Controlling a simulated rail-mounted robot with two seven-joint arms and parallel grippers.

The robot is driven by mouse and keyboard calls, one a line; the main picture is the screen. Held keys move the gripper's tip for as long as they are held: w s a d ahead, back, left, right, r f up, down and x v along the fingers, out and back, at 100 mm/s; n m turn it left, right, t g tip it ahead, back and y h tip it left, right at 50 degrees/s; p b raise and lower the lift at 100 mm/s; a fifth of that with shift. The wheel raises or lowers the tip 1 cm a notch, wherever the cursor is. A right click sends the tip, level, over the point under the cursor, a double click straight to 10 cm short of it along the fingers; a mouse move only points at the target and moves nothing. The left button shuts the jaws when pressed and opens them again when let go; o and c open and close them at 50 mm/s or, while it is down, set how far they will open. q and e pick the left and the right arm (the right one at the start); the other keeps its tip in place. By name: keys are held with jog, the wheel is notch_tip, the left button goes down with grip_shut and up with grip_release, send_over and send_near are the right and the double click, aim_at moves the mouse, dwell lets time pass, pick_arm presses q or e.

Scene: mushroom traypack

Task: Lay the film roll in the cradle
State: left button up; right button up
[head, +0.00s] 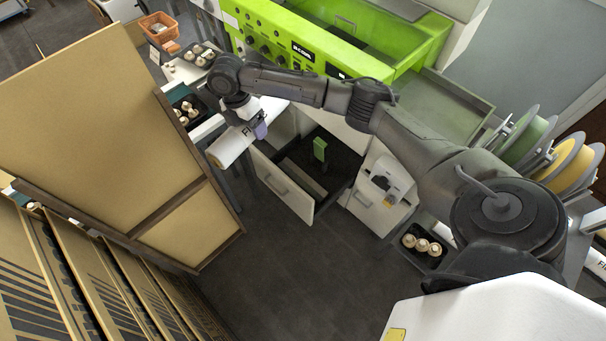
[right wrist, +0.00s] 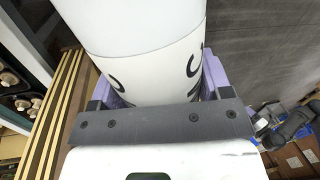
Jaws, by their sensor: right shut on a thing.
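The film roll (head: 232,148) is a white cylinder with dark lettering, held tilted above the floor beside the open drawer. My right gripper (head: 260,128) is shut on it. In the right wrist view the roll (right wrist: 145,55) fills the space between the purple fingers (right wrist: 158,85). An open drawer (head: 285,188) in the white cabinet under the green machine has a dark inside with an upright green piece (head: 320,149). I cannot tell for certain whether this is the cradle. My left gripper is not in view.
A large cardboard panel (head: 90,110) stands at the left, close to the roll. Black trays of mushrooms (head: 423,251) sit on surfaces around. The green machine (head: 300,40) is at the back. Reels (head: 527,135) stand at the right. The floor (head: 300,270) in the middle is clear.

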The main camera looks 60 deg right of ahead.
jog(key=d+f+n+h+b, duration=0.1)
jog(key=d+f+n+b, duration=0.3)
jog(key=d+f+b, duration=0.55)
jog(key=d+f+n+h+b, duration=0.1)
jog(key=d+f+n+b, duration=0.35)
jog(key=f, duration=1.05)
jog(key=n+t+h+b, duration=0.2)
jog(key=n+b, duration=0.6)
jog(key=b, duration=0.5)
send_over(305, 177)
jog(key=a, duration=0.1)
notch_tip(305, 177, down, 19)
notch_tip(305, 177, down, 3)
jog(key=b, duration=0.4)
jog(key=shift+w+a+f+m+y, duration=0.1)
jog(key=shift+w+a+m+y, duration=0.05)
jog(key=shift+m+y, duration=0.15)
notch_tip(305, 177, down, 3)
jog(key=b, duration=0.2)
jog(key=shift+r+b, duration=0.2)
jog(key=shift+b, duration=0.2)
jog(key=shift+f, duration=1.45)
jog(key=shift+f, duration=0.15)
